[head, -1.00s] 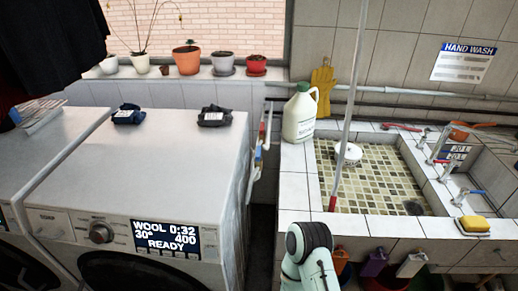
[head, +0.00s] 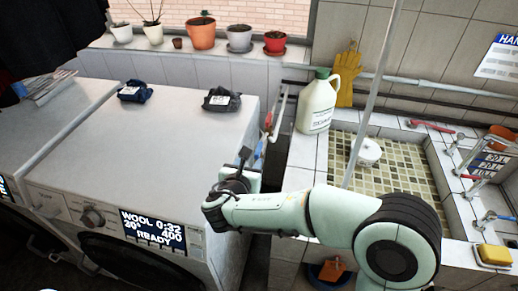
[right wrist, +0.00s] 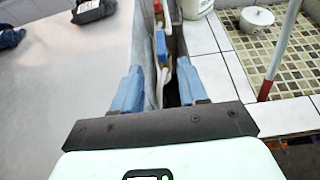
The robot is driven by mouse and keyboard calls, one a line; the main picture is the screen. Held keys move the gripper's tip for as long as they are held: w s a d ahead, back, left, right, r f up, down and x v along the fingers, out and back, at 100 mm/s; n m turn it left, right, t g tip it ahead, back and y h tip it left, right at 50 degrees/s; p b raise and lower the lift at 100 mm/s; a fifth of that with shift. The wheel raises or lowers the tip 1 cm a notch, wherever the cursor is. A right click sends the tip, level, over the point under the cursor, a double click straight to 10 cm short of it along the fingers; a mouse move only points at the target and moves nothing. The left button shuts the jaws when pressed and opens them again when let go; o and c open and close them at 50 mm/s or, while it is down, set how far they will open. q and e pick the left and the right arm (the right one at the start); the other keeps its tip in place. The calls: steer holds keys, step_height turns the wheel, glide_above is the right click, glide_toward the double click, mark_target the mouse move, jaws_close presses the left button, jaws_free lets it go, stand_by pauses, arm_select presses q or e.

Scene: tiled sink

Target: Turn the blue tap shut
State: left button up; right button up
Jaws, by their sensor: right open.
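The blue tap handle (head: 260,148) is on the pipework in the narrow gap between the washing machine and the tiled sink. It also shows in the right wrist view (right wrist: 161,44), upright, beyond my fingertips and roughly centred between them. My right gripper (head: 250,163) reaches over the machine's right edge, close to the blue handle. In the right wrist view its two blue fingers (right wrist: 160,82) are apart with nothing between them. I cannot tell whether a finger touches the handle. My left gripper is not in view.
A red handle (head: 268,119) is on the pipe behind the blue one. The washing machine (head: 150,150) bounds the gap on the left, the sink's tiled edge (head: 302,160) on the right. A white jug (head: 317,105) and a slanting pole (head: 372,95) stand at the sink.

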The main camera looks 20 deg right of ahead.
mark_target(258, 149)
steer(key=p+x, duration=0.1)
steer(key=x, duration=1.2)
steer(key=shift+f+p, duration=0.15)
steer(key=shift+p, duration=0.15)
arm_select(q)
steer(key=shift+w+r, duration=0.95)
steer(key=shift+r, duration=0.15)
arm_select(e)
steer(key=shift+a, duration=0.1)
jaws_close()
